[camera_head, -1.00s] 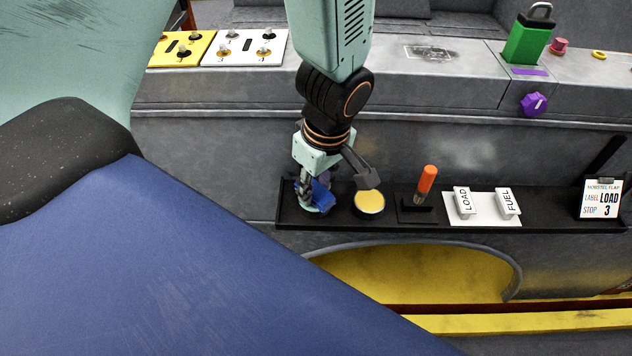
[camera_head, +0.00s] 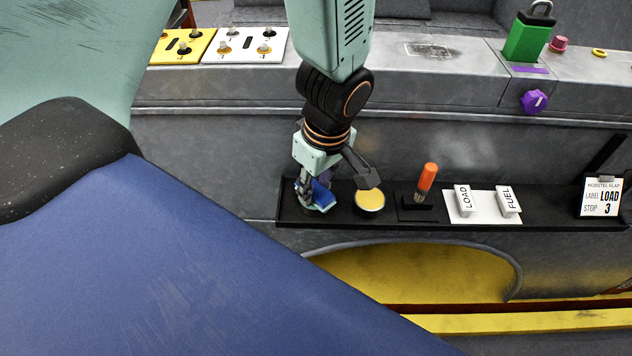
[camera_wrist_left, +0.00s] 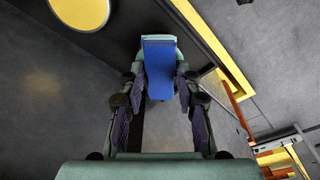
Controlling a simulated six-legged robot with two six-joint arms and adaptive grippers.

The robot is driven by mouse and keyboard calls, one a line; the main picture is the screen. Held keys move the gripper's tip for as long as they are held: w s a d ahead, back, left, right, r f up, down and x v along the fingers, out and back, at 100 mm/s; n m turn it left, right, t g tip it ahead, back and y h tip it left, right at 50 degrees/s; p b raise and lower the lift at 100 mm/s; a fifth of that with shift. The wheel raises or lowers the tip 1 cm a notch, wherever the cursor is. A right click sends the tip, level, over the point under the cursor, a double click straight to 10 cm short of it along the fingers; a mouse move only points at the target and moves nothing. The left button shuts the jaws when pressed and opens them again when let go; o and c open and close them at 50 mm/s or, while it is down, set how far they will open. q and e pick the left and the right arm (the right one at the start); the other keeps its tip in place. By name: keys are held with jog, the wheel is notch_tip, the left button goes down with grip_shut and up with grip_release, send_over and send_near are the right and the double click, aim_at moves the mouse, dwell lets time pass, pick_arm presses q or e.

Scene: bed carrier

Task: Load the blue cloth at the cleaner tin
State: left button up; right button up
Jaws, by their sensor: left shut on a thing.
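The blue cloth (camera_head: 322,191) is at the left end of the black shelf, partly hidden by my left gripper (camera_head: 316,203). In the left wrist view the cloth (camera_wrist_left: 160,68) is a flat blue piece between the fingertips, and the left gripper (camera_wrist_left: 160,80) is shut on it. The cleaner tin (camera_head: 370,200), round and dark with a yellow top, stands just right of the gripper. The tin also shows at the top left of the left wrist view (camera_wrist_left: 80,10). My right gripper is not in view.
The black shelf (camera_head: 548,215) also carries an orange-handled brush (camera_head: 428,180), a white plate with LOAD (camera_head: 464,201) and FUEL (camera_head: 508,201) blocks, and a label card (camera_head: 601,198). Below is a yellow arched opening (camera_head: 420,275). A green padlock (camera_head: 527,40) and purple knob (camera_head: 534,101) are above.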

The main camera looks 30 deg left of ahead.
aim_at(316, 189)
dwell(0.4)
pick_arm(q)
jog(key=shift+r+p, duration=0.65)
jog(key=shift+p, duration=0.05)
jog(key=shift+r+p, duration=2.5)
jog(key=shift+r, duration=0.4)
jog(key=shift+f, duration=0.1)
